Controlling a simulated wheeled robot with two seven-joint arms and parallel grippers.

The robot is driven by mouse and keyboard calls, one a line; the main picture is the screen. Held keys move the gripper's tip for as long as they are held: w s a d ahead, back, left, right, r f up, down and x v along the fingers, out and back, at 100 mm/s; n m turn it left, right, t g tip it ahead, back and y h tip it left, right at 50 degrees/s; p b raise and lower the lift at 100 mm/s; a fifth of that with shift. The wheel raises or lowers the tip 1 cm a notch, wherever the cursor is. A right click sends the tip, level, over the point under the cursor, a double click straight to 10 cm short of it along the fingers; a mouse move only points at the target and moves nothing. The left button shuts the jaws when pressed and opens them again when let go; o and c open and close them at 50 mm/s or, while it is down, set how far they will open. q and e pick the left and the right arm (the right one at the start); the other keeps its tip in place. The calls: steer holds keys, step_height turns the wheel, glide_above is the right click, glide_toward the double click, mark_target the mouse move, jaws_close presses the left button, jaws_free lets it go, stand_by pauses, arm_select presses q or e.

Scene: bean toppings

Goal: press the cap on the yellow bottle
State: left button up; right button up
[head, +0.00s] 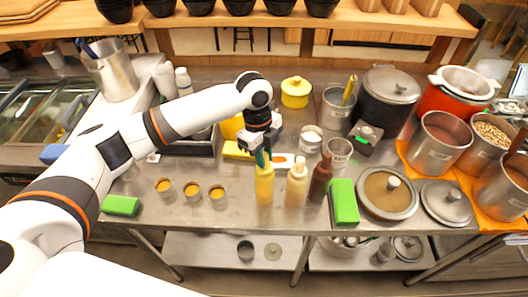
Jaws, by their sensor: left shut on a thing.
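The yellow bottle (264,186) stands upright near the front of the metal counter, left of a cream bottle (296,184) and a brown bottle (320,178). A dark teal cap (262,158) is at the top of the yellow bottle. My left gripper (261,150) points down right above the bottle and is shut on the cap. The fingers partly hide the cap, so I cannot tell how firmly it sits on the bottle. My right gripper is not in view.
Several small cups with yellow filling (191,190) stand to the left. Green blocks (344,201) lie near the front edge. Bare counter lies in front of the cups.

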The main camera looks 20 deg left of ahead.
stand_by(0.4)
arm_select(q)
steer(key=shift+f+p, duration=0.2)
steer(key=shift+p, duration=0.15)
steer(key=o, duration=0.8)
steer(key=shift+o, duration=0.3)
steer(key=o, duration=0.4)
